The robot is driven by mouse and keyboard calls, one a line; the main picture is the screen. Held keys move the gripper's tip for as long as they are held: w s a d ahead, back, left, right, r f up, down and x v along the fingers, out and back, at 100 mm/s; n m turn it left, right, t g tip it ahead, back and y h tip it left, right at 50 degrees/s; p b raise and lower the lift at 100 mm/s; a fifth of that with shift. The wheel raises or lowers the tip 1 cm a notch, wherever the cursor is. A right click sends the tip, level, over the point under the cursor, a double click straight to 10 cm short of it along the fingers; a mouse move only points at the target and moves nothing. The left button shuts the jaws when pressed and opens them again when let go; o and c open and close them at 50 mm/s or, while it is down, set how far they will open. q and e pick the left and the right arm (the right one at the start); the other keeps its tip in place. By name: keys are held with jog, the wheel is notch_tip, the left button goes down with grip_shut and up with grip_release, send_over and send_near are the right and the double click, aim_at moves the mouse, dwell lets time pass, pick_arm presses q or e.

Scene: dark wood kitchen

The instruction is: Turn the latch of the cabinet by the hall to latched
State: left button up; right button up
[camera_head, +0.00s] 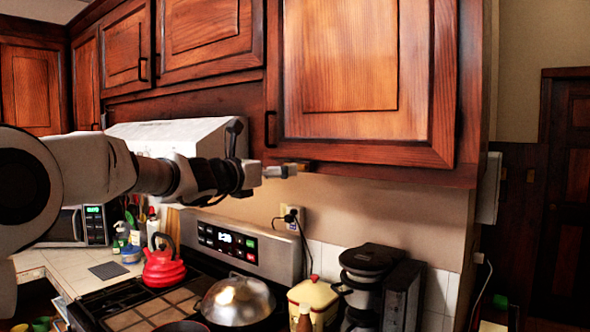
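The cabinet by the hall (350,60) is the large wooden upper cabinet in the middle, next to the opening on the right. Its door appears closed, with a dark handle (270,129) at its lower left. A small brownish piece, seemingly the latch (304,164), sits at the door's lower edge. My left gripper (292,170) reaches in from the left, with its narrow grey fingertips at this piece. The fingertips partly cover it, so contact and the latch's exact angle are unclear. The gap between the fingers cannot be made out. My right gripper is not in view.
Below are a stove with a red kettle (163,266), a domed metal lid (238,301), a yellow canister (313,297) and a dark coffee maker (366,280). A range hood (175,135) lies behind my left arm. A dark door (568,200) stands far right.

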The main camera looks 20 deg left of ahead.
pick_arm(q)
jog(key=p+x, duration=0.3)
jog(key=x, duration=0.3)
jog(key=shift+w+f, duration=0.15)
jog(key=shift+w, duration=0.1)
jog(key=shift+a, duration=0.2)
jog(key=c, duration=1.1)
jog(key=shift+c, duration=0.2)
